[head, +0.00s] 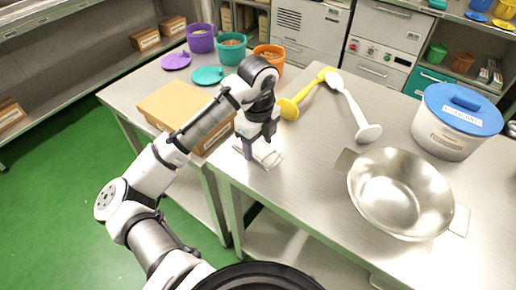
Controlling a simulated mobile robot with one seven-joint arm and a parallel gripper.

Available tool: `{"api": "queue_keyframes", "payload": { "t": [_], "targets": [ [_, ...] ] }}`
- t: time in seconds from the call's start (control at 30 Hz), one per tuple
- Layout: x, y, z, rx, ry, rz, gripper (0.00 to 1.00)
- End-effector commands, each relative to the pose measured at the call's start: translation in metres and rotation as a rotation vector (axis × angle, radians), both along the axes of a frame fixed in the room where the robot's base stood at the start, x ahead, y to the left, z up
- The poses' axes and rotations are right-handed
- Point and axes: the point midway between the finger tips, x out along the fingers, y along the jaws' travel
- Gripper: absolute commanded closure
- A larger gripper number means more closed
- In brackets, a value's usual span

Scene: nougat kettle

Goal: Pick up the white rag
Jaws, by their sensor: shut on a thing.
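The white rag (270,159) is a small pale patch at the front left corner of the right-hand steel table. My gripper (254,148) points down at that corner and is shut on the rag. Part of the rag is hidden by the fingers. I cannot tell whether the rag touches the table or hangs just above it.
A steel bowl (400,190) with side handles stands right of my gripper. A yellow ladle (290,108) and a white ladle (366,131) lie behind. A blue-lidded tub (457,120) stands at right. A cardboard box (180,108) is left, close to my arm.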

Motion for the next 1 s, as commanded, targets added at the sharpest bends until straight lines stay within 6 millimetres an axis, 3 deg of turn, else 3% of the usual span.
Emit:
{"api": "queue_keyframes", "payload": {
  "t": [0.27,0.43,1.0],
  "targets": [
    [0.000,0.000,0.005,0.002,-0.001,0.000,0.63],
    [0.001,0.000,0.024,0.002,-0.003,0.000,0.63],
    [0.001,0.000,0.166,0.004,-0.003,0.002,0.63]
  ]
}}
